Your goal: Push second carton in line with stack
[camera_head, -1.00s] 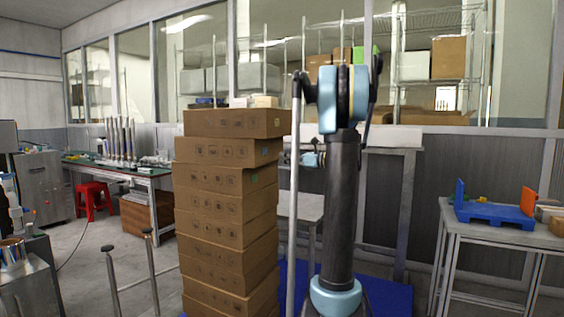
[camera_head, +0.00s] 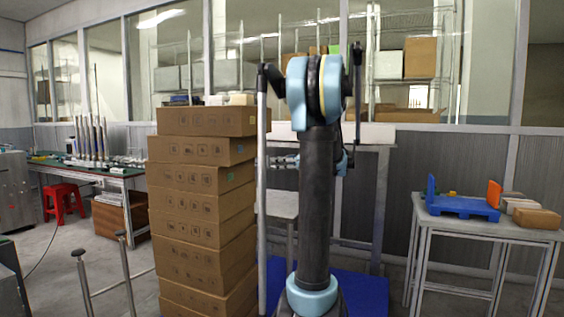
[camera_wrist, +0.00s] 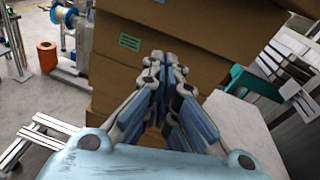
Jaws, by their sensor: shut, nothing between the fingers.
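A tall stack of brown cartons stands left of my arm in the head view. The top carton (camera_head: 207,121) juts to the right of those below. The second carton (camera_head: 195,150) sits under it, its right front corner slightly right of the third carton (camera_head: 195,179).
A grey table (camera_head: 475,226) with a blue tray (camera_head: 462,207) and small boxes stands at the right. A workbench (camera_head: 95,172) and red stool (camera_head: 62,202) are at the back left. A metal frame with knobs (camera_head: 100,270) stands left of the stack.

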